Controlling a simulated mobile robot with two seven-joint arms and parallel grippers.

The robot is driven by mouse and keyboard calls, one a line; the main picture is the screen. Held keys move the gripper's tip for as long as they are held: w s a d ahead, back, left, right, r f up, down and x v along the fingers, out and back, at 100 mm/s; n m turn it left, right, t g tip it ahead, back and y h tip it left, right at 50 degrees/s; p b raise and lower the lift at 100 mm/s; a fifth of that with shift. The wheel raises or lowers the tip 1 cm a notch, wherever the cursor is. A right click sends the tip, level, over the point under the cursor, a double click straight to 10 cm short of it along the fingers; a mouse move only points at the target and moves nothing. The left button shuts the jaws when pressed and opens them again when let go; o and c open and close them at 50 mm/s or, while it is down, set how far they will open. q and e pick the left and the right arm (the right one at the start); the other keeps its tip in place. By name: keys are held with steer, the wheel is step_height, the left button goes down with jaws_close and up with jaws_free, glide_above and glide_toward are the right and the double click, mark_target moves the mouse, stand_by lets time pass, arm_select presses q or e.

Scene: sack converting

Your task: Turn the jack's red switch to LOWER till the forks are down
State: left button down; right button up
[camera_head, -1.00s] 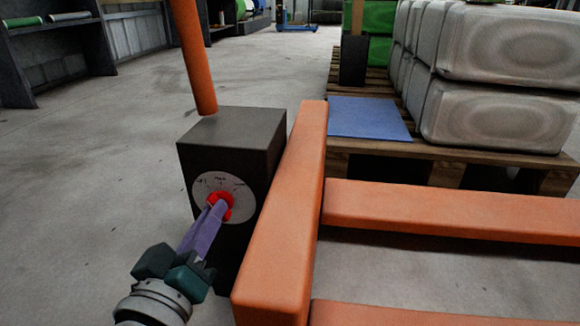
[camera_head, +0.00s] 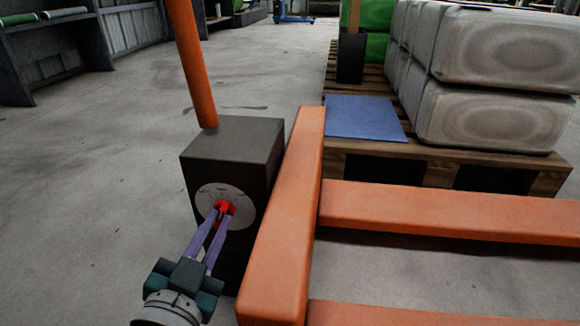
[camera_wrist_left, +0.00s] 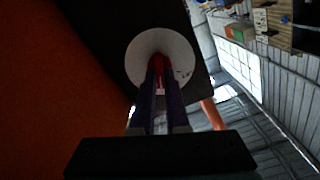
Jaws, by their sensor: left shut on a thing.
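The pallet jack has a dark box (camera_head: 228,147) with a white round dial (camera_head: 208,198) on its near face. The red switch (camera_head: 225,207) sits at the dial's centre. My left gripper (camera_head: 220,214) is shut on the red switch, its two purple fingers on either side of it. The wrist view shows the fingers around the red switch (camera_wrist_left: 158,68) in front of the white dial (camera_wrist_left: 146,45). The lettering on the dial is too small to read. The jack's orange forks (camera_head: 450,208) lie to the right, above the floor. My right gripper is not in view.
An orange post (camera_head: 192,65) rises from behind the box, and an orange crossbar (camera_head: 285,225) stands right beside it. A wooden pallet (camera_head: 440,152) with grey sacks (camera_head: 490,110) and a blue sheet (camera_head: 363,117) lies beyond the forks. The floor at left is clear.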

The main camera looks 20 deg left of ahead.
arm_select(q)
steer(key=shift+w+d+r+m, duration=0.1)
steer(key=shift+m, duration=2.2)
steer(key=c, duration=0.9)
jaws_free()
steer(key=shift+s+p, duration=0.4)
steer(key=p+v, duration=0.2)
steer(key=v, duration=0.7)
steer(key=shift+s+d, duration=0.1)
steer(key=shift+d, duration=0.05)
